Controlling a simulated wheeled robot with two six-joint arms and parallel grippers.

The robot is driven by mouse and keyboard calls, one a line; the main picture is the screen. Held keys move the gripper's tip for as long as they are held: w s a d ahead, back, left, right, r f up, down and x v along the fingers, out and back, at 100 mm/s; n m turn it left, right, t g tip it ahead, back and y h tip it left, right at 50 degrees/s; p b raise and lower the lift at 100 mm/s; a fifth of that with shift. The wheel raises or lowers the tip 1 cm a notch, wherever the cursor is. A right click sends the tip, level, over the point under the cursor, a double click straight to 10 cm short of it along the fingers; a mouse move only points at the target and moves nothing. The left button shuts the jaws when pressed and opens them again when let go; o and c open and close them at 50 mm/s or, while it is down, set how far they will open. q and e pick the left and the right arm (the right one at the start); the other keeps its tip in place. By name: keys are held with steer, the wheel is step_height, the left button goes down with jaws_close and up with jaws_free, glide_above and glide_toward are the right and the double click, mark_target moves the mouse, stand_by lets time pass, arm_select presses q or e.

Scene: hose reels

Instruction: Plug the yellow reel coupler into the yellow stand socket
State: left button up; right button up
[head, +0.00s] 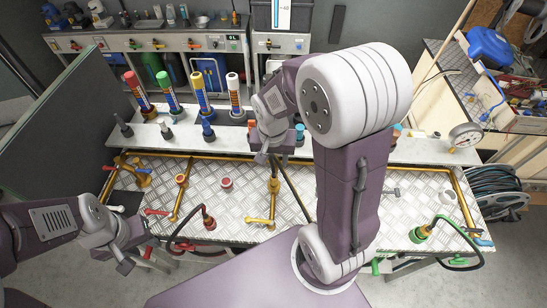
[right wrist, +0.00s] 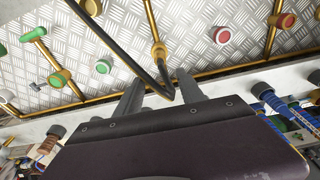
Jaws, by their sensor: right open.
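A yellow fitting (head: 274,185) stands on the plate bench, joined to a black hose. It shows in the right wrist view (right wrist: 158,50) with the hose (right wrist: 167,80) bending from it toward my fingers. I take it for the yellow reel coupler. My right gripper (head: 262,157) is open above the back of the bench. In the right wrist view its fingers (right wrist: 160,92) stand either side of the hose bend, and I see no closed grip. My left gripper (head: 114,259) is open and empty at the bench's front left. I cannot tell which part is the yellow stand socket.
A white shelf (head: 170,136) with upright tubes is behind. A pressure gauge (head: 465,135) stands right. My right arm hides the bench's middle.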

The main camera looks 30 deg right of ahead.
steer(key=s+a+f+n+y, duration=0.1)
steer(key=s+a+f+n, duration=0.1)
steer(key=s+a+n, duration=0.2)
steer(key=s+n, duration=0.2)
steer(key=s, duration=0.1)
step_height(320, 180, down, 6)
steer(key=b, duration=0.6)
steer(key=shift+f, duration=0.25)
stand_by(0.8)
